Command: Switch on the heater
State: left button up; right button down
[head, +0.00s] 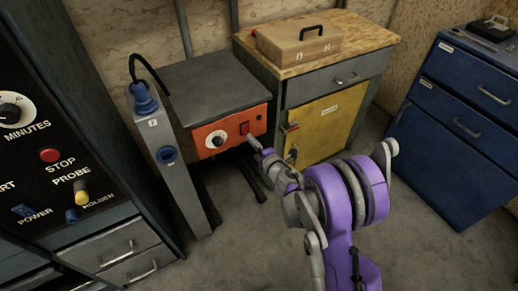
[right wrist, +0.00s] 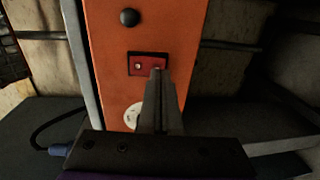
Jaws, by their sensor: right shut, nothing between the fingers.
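The orange-fronted unit with a grey top (head: 205,90), which looks like the heater, stands against the back wall. Its front has a white dial (head: 216,139) and a small red switch (head: 244,128). In the right wrist view the orange panel (right wrist: 180,35) shows the red switch (right wrist: 136,62), with the white dial (right wrist: 131,117) partly behind my fingers. My right gripper (head: 253,141) is shut and empty, its tips (right wrist: 160,75) over the right end of the switch. I cannot tell whether they touch it. The switch's position is unclear. My left gripper is out of view.
A grey post with a blue plug (head: 144,102) and socket stands left of the unit. A control panel (head: 50,130) fills the left side. A yellow-doored cabinet (head: 328,120) bearing a wooden case (head: 298,40) stands right. Blue drawers (head: 460,110) stand far right. Floor between is clear.

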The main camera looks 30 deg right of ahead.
jog(key=shift+w+f, duration=0.1)
jog(key=shift+w, duration=0.55)
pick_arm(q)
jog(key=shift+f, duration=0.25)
pick_arm(e)
jog(key=shift+w, duration=0.2)
jog(key=shift+f, duration=0.1)
